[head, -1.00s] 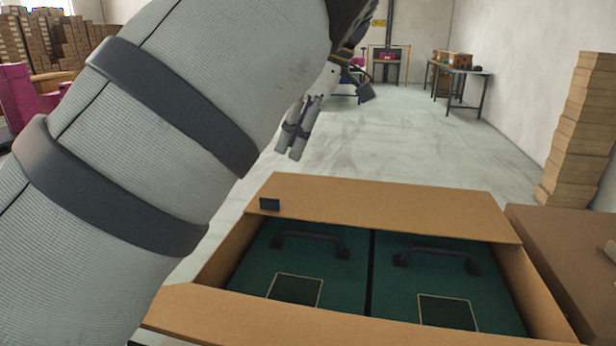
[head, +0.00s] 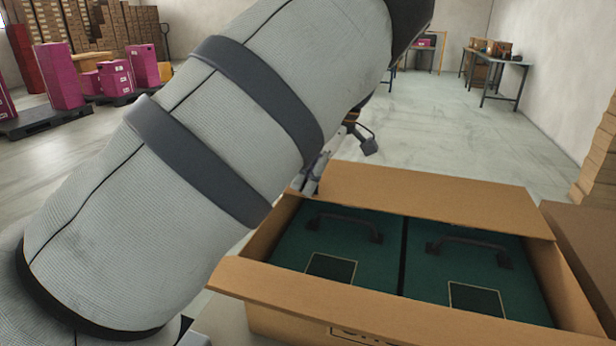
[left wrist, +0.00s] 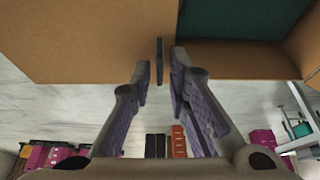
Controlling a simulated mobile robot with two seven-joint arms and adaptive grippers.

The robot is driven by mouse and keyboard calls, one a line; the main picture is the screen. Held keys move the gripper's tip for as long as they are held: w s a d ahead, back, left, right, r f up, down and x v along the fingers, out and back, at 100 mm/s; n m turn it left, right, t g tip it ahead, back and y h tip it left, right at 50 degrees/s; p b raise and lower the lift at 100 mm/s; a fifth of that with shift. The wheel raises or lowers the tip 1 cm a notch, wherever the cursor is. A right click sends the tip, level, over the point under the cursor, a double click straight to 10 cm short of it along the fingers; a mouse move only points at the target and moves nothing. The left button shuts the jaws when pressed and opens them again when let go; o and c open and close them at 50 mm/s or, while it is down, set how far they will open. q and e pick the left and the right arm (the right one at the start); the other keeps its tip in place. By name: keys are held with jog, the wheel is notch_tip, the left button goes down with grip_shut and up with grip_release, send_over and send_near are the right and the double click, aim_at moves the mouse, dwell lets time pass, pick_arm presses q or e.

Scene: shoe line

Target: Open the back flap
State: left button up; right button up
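The open cardboard box (head: 285,294) holds two dark green lidded cases (head: 350,250) with black handles. Its back flap (head: 430,195) lies along the far side in the head view and fills the upper left of the left wrist view (left wrist: 90,40). A dark tab (left wrist: 159,68) sits at the flap's edge. My left gripper (head: 310,182) is at the flap's left end; in the left wrist view its two fingers (left wrist: 160,75) are apart, on either side of the tab, with visible gaps. In the head view the tab is hidden by the gripper. My right gripper is not in view.
A second brown carton (head: 585,255) stands close on the right, with stacked cartons (head: 598,165) behind it. Pink boxes on dark pallets (head: 55,117) stand far left. A table (head: 495,65) is at the back. The floor beyond the box is clear.

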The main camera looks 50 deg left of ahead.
pick_arm(q)
grip_shut()
